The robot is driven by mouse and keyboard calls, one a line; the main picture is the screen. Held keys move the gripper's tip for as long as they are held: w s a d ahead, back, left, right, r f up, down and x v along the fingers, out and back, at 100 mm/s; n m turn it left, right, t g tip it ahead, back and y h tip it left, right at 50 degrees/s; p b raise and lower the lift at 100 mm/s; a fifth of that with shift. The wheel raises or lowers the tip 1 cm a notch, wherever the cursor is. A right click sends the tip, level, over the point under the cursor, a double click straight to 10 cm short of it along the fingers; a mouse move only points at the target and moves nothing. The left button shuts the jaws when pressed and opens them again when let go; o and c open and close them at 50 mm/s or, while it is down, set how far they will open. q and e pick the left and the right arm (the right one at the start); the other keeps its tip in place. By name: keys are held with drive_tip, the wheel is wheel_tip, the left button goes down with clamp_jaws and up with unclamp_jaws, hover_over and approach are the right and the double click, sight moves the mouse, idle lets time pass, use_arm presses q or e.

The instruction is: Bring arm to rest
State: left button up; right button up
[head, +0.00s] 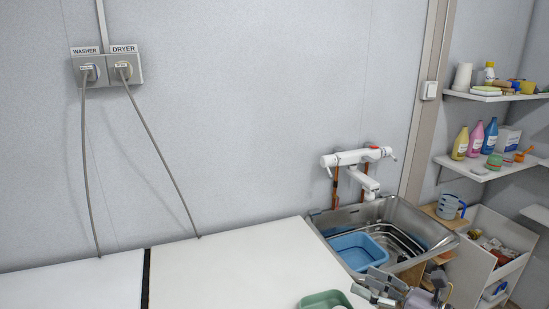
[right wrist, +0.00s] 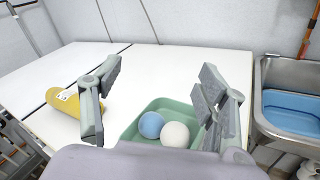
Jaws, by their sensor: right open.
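My right gripper (head: 378,287) is at the bottom right of the head view, by the front of the sink. In the right wrist view its two grey fingers (right wrist: 160,98) stand wide apart with nothing between them. Beyond the fingers, a green tray (right wrist: 131,132) on the white top holds a blue ball (right wrist: 151,125) and a white ball (right wrist: 175,135). The tray's corner (head: 322,298) also shows at the bottom of the head view. My left gripper is in neither view.
A metal sink (head: 345,214) with a blue tub (head: 345,244) lies right of the white top (head: 215,270). A white tap (head: 352,158) juts over it. A yellow object (right wrist: 62,103) lies on the top. Shelves (head: 490,172) with bottles stand at the right.

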drive_tip(key=s+d+f+m+t+h, duration=0.1)
drive_tip(key=s+d+f+m+h, duration=0.3)
drive_tip(key=m, duration=0.6)
drive_tip(key=s+a+f+m+h, duration=0.1)
drive_tip(key=s+f+m+h, duration=0.15)
drive_tip(key=m+h, duration=0.6)
drive_tip(key=s+d+f+m+t+h, duration=0.15)
drive_tip(key=f+m, duration=0.25)
drive_tip(key=m, duration=0.8)
drive_tip(key=s+a+f+m+g, duration=0.2)
drive_tip(key=s+f+m+g, duration=0.15)
drive_tip(key=s, duration=0.35)
drive_tip(key=s+a+f+m+g+y, duration=0.1)
drive_tip(key=s+a+f+m+g, duration=0.1)
drive_tip(key=s+g, duration=0.35)
drive_tip(key=s+a+f+m+g, duration=0.2)
drive_tip(key=s+f+m, duration=0.1)
drive_tip(key=s, duration=0.5)
wheel_tip(320, 180, down, 26)
drive_tip(key=s+g, duration=0.1)
drive_tip(key=s, duration=0.1)
drive_tip(key=s+d+f+g, duration=0.1)
drive_tip(key=s+d+f, duration=0.2)
drive_tip(key=s+f, duration=1.3)
drive_tip(key=shift+s+d+f, duration=0.2)
drive_tip(key=shift+s+f, duration=0.1)
drive_tip(key=shift+s, duration=0.25)
